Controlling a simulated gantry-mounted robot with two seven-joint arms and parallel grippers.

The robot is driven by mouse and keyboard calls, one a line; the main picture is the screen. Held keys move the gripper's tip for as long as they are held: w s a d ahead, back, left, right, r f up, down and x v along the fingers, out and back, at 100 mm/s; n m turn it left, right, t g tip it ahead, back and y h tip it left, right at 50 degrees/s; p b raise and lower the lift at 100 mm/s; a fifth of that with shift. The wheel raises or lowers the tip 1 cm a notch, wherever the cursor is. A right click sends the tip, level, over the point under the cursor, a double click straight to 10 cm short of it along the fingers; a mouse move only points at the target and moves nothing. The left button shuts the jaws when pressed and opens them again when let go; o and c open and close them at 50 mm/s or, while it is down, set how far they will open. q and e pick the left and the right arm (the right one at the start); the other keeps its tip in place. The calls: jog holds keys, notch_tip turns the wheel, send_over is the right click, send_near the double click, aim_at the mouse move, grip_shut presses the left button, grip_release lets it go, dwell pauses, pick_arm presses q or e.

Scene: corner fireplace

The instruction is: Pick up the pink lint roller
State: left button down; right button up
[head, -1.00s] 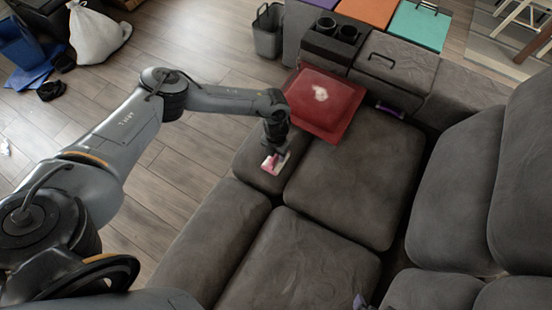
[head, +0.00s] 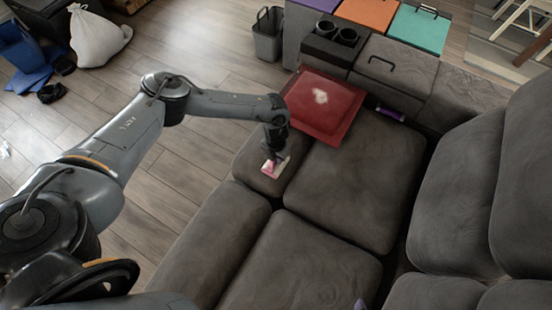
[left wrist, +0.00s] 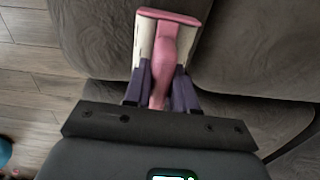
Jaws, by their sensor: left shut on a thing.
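The pink lint roller (head: 270,166) with a white roll is at the left part of the grey couch in the head view. In the left wrist view the pink lint roller (left wrist: 169,42) points away from the gripper, its pink handle between the fingers. My left gripper (head: 274,154) is shut on that handle. The left gripper's dark purple fingers (left wrist: 160,88) press on both sides of it. The roller is at or just above the cushion; I cannot tell whether it touches. My right gripper is not in view.
A red cushion (head: 322,105) with a pale patch lies just behind the gripper on the couch (head: 350,185). A purple object (head: 390,114) lies in the gap to its right. A grey bin (head: 268,38) and a white bag (head: 97,36) stand on the wooden floor.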

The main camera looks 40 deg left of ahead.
pick_arm(q)
jog(key=shift+r, duration=0.5)
notch_tip(320, 180, up, 3)
jog(key=shift+r+p, duration=0.1)
jog(key=shift+p, duration=0.95)
jog(key=d+r+p, duration=0.1)
jog(key=d+r, duration=0.2)
jog(key=d, duration=0.3)
jog(key=w+d+r+p, duration=0.1)
jog(key=d+r+p, duration=0.1)
jog(key=d, duration=0.3)
jog(key=shift+d+r, duration=0.35)
jog(key=shift+r, duration=0.55)
jog(key=shift+w, duration=0.1)
